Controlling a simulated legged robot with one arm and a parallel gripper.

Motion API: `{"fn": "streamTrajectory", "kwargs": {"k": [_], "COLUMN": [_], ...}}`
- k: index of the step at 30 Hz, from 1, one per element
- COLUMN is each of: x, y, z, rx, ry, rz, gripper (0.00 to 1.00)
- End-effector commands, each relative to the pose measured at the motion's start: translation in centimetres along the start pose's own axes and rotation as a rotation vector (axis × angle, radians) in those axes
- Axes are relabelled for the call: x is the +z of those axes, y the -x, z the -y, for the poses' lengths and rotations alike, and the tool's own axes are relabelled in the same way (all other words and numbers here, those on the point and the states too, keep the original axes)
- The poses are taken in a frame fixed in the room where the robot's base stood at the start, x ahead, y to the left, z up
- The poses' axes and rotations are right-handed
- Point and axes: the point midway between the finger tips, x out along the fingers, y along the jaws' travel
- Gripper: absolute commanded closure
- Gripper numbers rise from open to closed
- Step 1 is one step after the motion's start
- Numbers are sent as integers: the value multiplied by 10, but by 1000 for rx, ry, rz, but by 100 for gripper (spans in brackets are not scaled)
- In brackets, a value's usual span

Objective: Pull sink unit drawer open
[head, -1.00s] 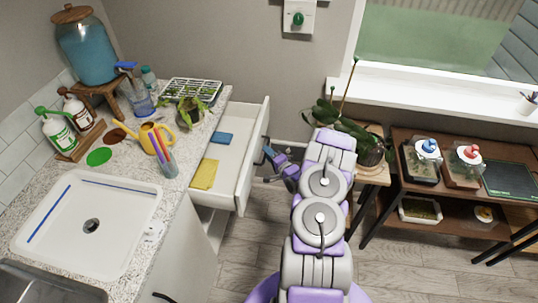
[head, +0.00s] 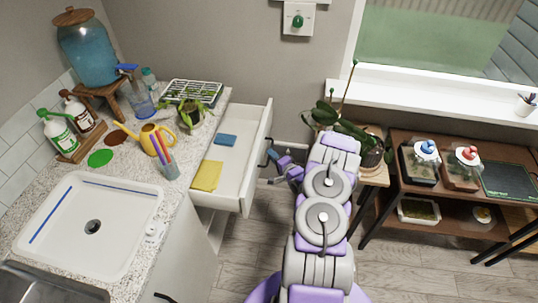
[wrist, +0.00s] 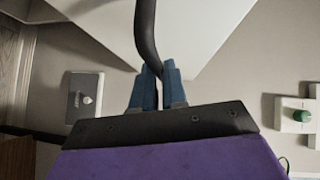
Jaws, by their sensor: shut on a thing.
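The sink unit drawer (head: 258,165) is a white drawer, pulled out to the right from under the speckled counter. A yellow cloth (head: 207,176) and a blue sponge (head: 225,140) lie inside it. My gripper (head: 271,156) is at the drawer's front, partly hidden by my arm in the head view. In the wrist view, the blue fingers of my gripper (wrist: 158,84) are shut on a dark bar handle (wrist: 146,35). The white drawer front (wrist: 190,25) shows behind the handle.
The counter (head: 180,200) holds a white basin (head: 60,240), a yellow watering can (head: 152,140) and a potted plant (head: 190,114). Grey floor (head: 245,250) is clear before the drawer.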

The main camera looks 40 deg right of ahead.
Motion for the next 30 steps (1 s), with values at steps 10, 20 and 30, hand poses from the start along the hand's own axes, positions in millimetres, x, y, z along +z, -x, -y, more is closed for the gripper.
{"fn": "streamTrajectory", "kwargs": {"k": [10, 20, 30], "x": [-32, -32, -33], "y": [36, 37, 36], "z": [-13, -15, -12], "rx": [11, 12, 6], "ry": [-5, -4, -1], "rz": [0, 2, 1], "gripper": [100, 100, 62]}}
